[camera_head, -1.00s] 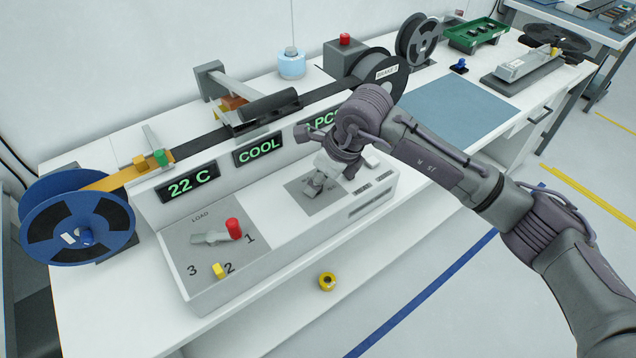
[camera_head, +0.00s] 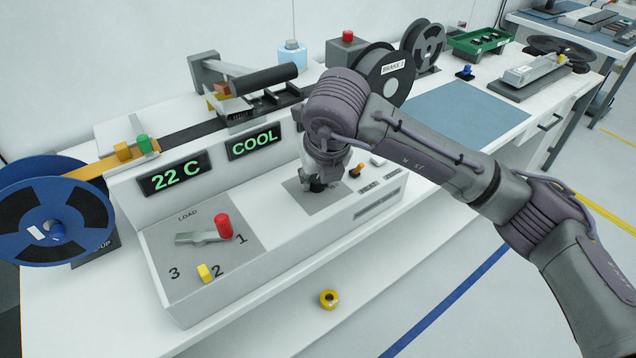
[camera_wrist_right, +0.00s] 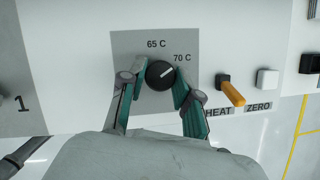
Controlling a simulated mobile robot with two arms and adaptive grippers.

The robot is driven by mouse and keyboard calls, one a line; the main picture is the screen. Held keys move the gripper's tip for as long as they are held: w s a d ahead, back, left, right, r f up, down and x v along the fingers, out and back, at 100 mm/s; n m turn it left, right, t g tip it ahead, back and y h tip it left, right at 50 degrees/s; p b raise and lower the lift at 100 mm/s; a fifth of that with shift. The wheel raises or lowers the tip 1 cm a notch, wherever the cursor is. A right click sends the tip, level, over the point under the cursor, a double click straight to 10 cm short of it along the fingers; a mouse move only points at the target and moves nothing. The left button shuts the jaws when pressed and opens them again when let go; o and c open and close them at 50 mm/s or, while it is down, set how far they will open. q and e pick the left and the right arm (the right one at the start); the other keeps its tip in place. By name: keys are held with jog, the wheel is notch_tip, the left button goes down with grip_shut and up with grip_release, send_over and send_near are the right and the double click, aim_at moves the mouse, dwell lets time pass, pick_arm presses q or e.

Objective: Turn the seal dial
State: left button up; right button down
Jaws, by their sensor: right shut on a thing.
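The seal dial (camera_wrist_right: 160,74) is a round black knob on a grey plate, with the labels 65 C and 70 C. Its white mark points up and right, toward 70 C. My right gripper (camera_wrist_right: 161,80) is shut on the dial, one teal-padded finger on each side of it. In the head view, my right gripper (camera_head: 316,186) points down at the grey plate (camera_head: 298,196) and hides the dial. A display (camera_head: 175,174) on the panel reads 22 C. My left gripper is out of view.
Right of the dial are an orange lever (camera_wrist_right: 231,91) marked HEAT and a white button (camera_wrist_right: 267,79) marked ZERO. On the left, a red-knobbed load lever (camera_head: 207,234) points near 1. A yellow tape ring (camera_head: 329,299) lies in front of the machine.

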aim_at(317, 178)
jog(key=shift+r+m, duration=0.1)
jog(key=shift+m, duration=0.2)
jog(key=c, duration=0.8)
grip_release()
jog(key=v, duration=0.4)
jog(key=shift+r, duration=0.25)
jog(key=s+d, duration=0.1)
jog(key=s, duration=0.3)
jog(key=s+d, duration=0.1)
jog(key=s, duration=0.3)
jog(key=s+d, duration=0.1)
jog(key=s, duration=0.3)
jog(key=shift+r, duration=0.15)
